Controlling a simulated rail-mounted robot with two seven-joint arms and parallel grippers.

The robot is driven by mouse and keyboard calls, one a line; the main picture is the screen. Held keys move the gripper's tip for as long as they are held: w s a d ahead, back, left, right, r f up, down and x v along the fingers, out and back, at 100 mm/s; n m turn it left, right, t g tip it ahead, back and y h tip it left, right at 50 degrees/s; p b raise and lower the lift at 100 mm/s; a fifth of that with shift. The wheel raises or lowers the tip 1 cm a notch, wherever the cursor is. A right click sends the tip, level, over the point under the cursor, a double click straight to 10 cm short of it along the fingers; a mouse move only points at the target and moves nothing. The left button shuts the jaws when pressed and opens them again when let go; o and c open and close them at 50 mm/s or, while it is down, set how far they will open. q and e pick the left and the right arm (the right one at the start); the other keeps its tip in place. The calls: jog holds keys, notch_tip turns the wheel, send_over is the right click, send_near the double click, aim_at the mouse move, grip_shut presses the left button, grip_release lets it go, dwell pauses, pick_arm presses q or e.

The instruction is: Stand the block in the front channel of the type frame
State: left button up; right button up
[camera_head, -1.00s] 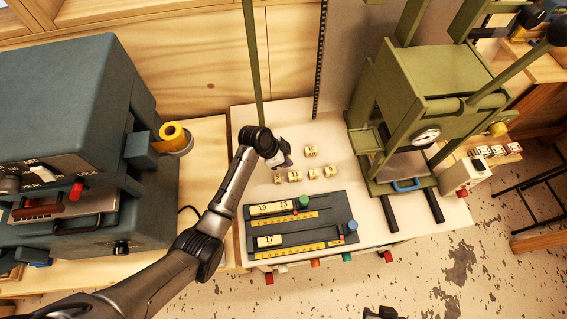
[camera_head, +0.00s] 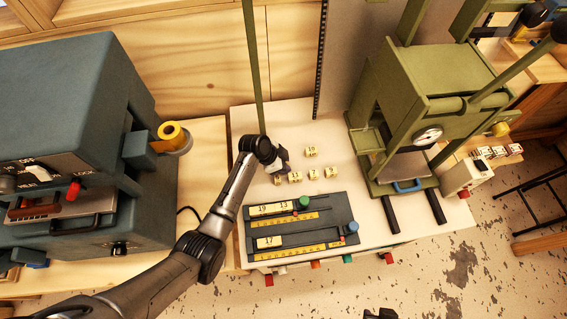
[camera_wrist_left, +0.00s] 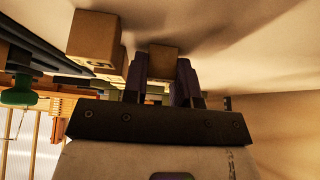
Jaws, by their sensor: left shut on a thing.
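My left gripper (camera_head: 280,168) is shut on a small wooden block at the left end of the row of loose blocks. In the left wrist view the held block (camera_wrist_left: 163,62) sits between the two fingers, its number turned away. Other loose number blocks (camera_head: 313,173) stand close to the right. The dark type frame (camera_head: 345,207) lies in front of the gripper. Its back channel holds blocks 19 and 13 (camera_head: 271,208) near a green knob. Its front channel holds block 17 (camera_head: 269,241) at the left, with a blue knob at the right. A dark part at the bottom edge may be my right gripper.
A loose block 19 (camera_head: 311,152) stands behind the row. A green press (camera_head: 420,110) stands at the right and a grey machine (camera_head: 60,120) at the left. A green upright bar (camera_head: 253,70) rises just behind my left wrist.

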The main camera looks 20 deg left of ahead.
pick_arm(q)
jog(key=o, duration=0.6)
jog(key=shift+a+r+p, duration=0.15)
jog(key=shift+r+p, duration=0.15)
jog(key=shift+r, duration=0.2)
jog(key=p+v, duration=0.1)
jog(key=v, duration=1)
jog(key=shift+p, duration=0.4)
jog(key=shift+s+a, duration=0.1)
jog(key=shift+s, duration=0.1)
